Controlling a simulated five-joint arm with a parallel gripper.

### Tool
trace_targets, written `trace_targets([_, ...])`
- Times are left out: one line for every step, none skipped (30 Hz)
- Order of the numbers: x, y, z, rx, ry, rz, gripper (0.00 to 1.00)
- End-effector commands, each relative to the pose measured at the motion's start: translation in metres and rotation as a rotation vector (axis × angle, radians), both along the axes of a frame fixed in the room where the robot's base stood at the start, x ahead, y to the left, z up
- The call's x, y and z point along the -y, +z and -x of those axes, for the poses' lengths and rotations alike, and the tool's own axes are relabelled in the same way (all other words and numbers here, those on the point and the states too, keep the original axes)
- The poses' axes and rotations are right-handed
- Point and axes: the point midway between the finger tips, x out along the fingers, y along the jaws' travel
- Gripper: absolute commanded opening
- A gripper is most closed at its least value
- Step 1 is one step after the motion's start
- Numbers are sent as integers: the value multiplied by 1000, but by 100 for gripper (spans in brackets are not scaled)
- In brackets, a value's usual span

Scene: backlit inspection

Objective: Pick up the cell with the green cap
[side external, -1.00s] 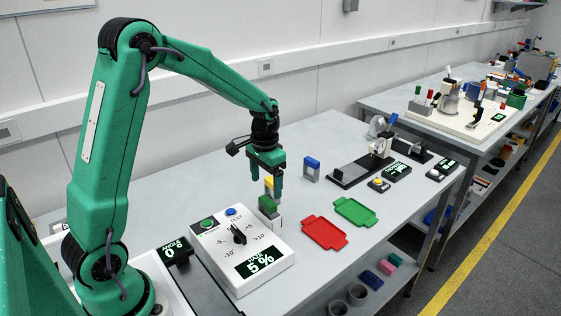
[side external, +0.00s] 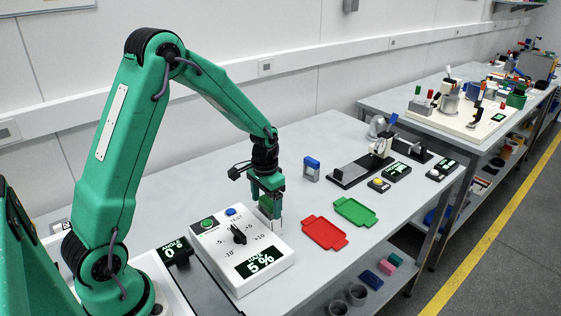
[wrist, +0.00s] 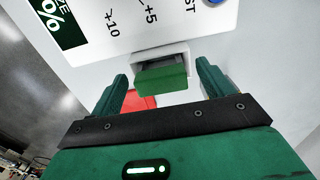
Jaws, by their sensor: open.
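The cell with the green cap (wrist: 162,85) stands beside the white control box, pale body below its cap. In the wrist view the cap lies between my two fingers, with a gap visible on each side. In the side view my gripper (side external: 267,197) is low over the cell and hides part of its cap; the pale body (side external: 276,224) shows below. My gripper is open and points down. A cell with a blue cap (side external: 311,163) stands apart, farther back on the bench.
The white control box (side external: 216,258) with dial and display is close beside the cell. A red tray (side external: 324,233) and a green tray (side external: 356,211) lie empty to the right. A black-based fixture (side external: 350,176) stands farther back.

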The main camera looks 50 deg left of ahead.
Motion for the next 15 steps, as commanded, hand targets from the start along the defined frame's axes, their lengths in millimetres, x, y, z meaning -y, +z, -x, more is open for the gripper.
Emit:
trace_targets([0,-4,1,-2,0,1,80])
trace_targets([0,-6,0,-2,0,0,80])
trace_targets([0,-7,0,-1,0,0,80])
trace_targets([0,-7,0,0,0,0,80])
trace_targets([0,-8,0,0,0,0,80])
trace_targets([0,-8,0,1,0,0,80])
trace_targets([0,-8,0,1,0,0,80])
trace_targets([0,-8,0,1,0,0,80])
trace_targets([0,-8,0,1,0,0,80])
trace_targets([0,-7,0,0,0,0,80])
trace_targets([0,-7,0,0,0,0,80])
trace_targets([0,-7,0,0,0,0,80])
trace_targets([0,-7,0,0,0,0,80])
trace_targets([0,-7,0,0,0,0,80])
trace_targets([0,-7,0,0,0,0,80])
